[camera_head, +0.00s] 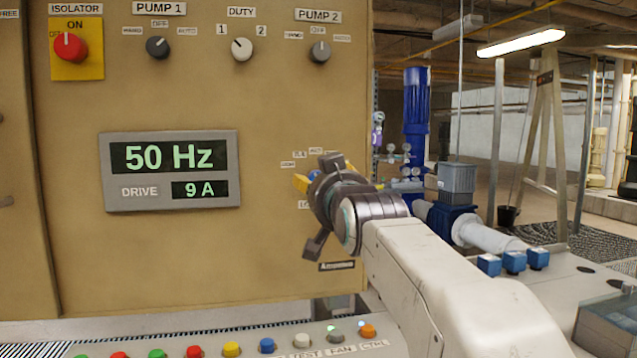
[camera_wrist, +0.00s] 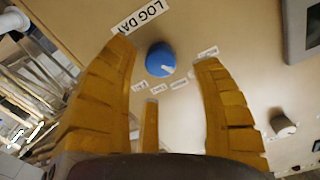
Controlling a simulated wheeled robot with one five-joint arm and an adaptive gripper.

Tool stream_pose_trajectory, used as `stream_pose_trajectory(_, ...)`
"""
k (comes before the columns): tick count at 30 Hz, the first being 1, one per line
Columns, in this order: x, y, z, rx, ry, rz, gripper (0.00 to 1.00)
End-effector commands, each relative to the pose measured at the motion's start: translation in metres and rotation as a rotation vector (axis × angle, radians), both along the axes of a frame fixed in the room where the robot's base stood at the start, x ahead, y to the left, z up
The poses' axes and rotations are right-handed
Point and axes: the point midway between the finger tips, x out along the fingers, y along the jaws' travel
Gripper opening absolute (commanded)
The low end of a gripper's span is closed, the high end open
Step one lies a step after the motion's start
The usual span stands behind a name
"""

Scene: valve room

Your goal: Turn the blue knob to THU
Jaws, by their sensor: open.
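The blue knob (camera_wrist: 157,58) is round, on the tan panel, and shows in the wrist view between my gripper's fingers. Its white pointer mark faces lower right in that view, roughly towards one of the small labels (camera_wrist: 179,84) around it. The label text is too small to read. My gripper (camera_wrist: 165,52) is open, with yellow fingers spread around the knob's outline and no visible contact. In the head view my gripper (camera_head: 318,178) hides most of the knob.
A drive display (camera_head: 170,171) sits left of my gripper. Above are the red isolator (camera_head: 70,47), pump 1 knob (camera_head: 157,47), duty knob (camera_head: 242,49) and pump 2 knob (camera_head: 319,52). Coloured buttons (camera_head: 232,349) line the ledge below. Blue pump equipment (camera_head: 416,110) stands beyond the panel's right edge.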

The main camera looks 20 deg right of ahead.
Motion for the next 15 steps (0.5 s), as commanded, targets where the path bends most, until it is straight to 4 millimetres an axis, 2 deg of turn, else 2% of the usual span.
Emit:
stream_pose_trajectory(6,0.025,-0.006,0.001,-0.001,0.001,0.000,0.59)
stream_pose_trajectory(15,0.039,-0.009,0.001,-0.002,-0.001,0.000,0.59)
